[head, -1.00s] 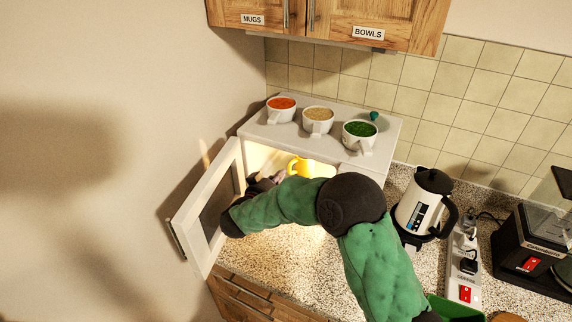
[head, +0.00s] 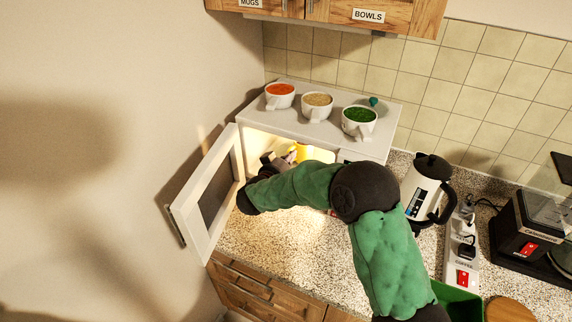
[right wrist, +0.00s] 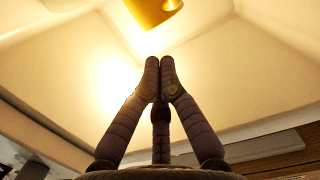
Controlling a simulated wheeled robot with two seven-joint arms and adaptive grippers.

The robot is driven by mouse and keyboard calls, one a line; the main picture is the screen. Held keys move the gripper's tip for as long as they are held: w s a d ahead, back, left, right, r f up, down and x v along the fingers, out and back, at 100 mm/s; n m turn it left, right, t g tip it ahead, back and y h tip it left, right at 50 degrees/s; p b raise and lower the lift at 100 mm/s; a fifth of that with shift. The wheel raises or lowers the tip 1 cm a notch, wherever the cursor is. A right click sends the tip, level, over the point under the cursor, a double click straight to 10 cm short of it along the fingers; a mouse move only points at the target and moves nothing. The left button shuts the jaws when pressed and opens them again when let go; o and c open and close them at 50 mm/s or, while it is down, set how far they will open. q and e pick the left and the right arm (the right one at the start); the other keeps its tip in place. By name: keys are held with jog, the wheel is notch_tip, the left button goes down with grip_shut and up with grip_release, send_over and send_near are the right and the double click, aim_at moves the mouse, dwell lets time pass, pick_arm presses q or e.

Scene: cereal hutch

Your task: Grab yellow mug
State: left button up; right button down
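The yellow mug (head: 302,151) is inside the open, lit microwave, partly hidden behind my right arm and gripper in the head view. In the right wrist view the mug (right wrist: 153,10) is cut off by the top edge, beyond my fingertips and apart from them. My right gripper (head: 287,158) reaches into the microwave opening, close to the left of the mug. In the right wrist view its fingertips (right wrist: 160,66) are together with nothing between them. My left gripper is not in view.
The microwave door (head: 208,193) stands open to the left. Several items top the microwave (head: 290,125), including three filled white cups, one with red contents (head: 280,97). A kettle (head: 427,190) and a power strip (head: 464,250) stand on the right. The counter before the microwave is clear.

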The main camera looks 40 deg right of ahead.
aim_at(300, 148)
jog(key=b+x, duration=0.2)
jog(key=x, duration=0.5)
jog(key=shift+d, duration=0.15)
jog(key=shift+f, duration=0.25)
jog(key=p+v, duration=0.2)
jog(key=v, duration=0.1)
jog(key=shift+a+f, duration=0.1)
jog(key=shift+a, duration=0.35)
jog(key=shift+s+f, duration=0.1)
jog(key=shift+s, duration=0.1)
jog(key=shift+w+d+f, duration=0.1)
jog(key=shift+f, duration=0.05)
